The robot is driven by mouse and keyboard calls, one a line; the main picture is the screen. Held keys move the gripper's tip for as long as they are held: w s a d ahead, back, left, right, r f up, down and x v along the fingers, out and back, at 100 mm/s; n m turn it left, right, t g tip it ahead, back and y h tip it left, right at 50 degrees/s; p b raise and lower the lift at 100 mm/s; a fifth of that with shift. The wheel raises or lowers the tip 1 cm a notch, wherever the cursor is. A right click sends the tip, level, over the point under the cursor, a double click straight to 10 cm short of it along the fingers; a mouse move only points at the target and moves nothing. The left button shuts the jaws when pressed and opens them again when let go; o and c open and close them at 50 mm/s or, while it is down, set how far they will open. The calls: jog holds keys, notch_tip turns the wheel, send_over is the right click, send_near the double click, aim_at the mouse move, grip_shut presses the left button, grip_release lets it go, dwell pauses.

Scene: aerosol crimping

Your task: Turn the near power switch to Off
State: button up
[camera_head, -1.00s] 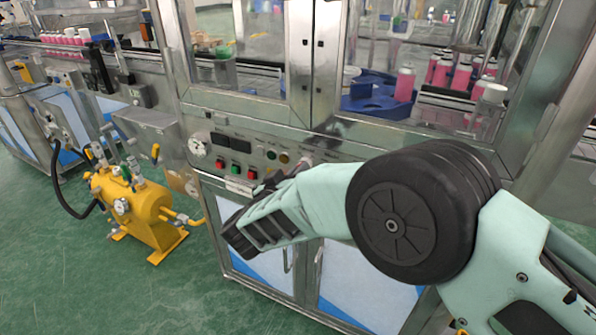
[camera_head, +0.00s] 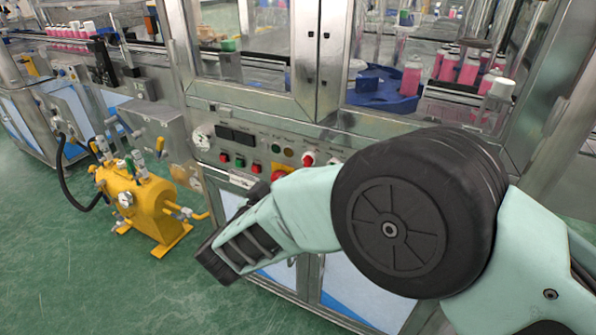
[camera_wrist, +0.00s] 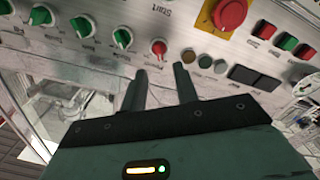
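The control panel (camera_head: 325,137) on the machine front carries the switches. A red rotary knob (camera_wrist: 158,47) on a white base sits in the wrist view just beyond the fingertips, lined up with the gap between them. It also shows in the head view (camera_head: 307,158). Several green rotary knobs (camera_wrist: 122,38) stand in a row to its left in the wrist view. The labels are upside down there, and I cannot tell which knob is the power switch. My gripper (camera_wrist: 160,68) is open and empty, its fingers pointing at the panel. My arm hides it in the head view.
Small round buttons (camera_wrist: 205,62) and square red and green buttons (camera_wrist: 288,42) lie beyond. A yellow tank (camera_head: 140,205) stands on the floor at left.

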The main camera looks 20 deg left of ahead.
jog(key=s, duration=1)
jog(key=shift+s+a+b, duration=0.15)
jog(key=shift+a+b, duration=0.2)
jog(key=shift+a, duration=0.05)
jog(key=w+r+n+g+y+p, duration=0.1)
jog(key=w+r+g+y, duration=0.15)
jog(key=r, duration=0.25)
jog(key=w+d+r+n+g+y+p, duration=0.1)
jog(key=r+g+y, duration=0.2)
jog(key=r+y, duration=0.1)
jog(key=w+r+n+g+y+p, duration=0.1)
jog(key=w+r+g+y+p, duration=0.15)
jog(key=r, duration=0.25)
jog(key=s+d+g+h+p, duration=0.1)
jog(key=s+d, duration=0.5)
jog(key=d, duration=0.6)
jog(key=s+d+g+h+p, duration=0.1)
jog(key=s+d+g+h, duration=0.2)
jog(key=d, duration=0.9)
jog(key=s+d+g+h+p, duration=0.1)
jog(key=s+d+g+h, duration=0.2)
jog(key=s+d+g, duration=0.3)
jog(key=s+d, duration=0.4)
jog(key=d, duration=0.3)
jog(key=shift+r+m, duration=0.3)
jog(key=shift+r, duration=0.05)
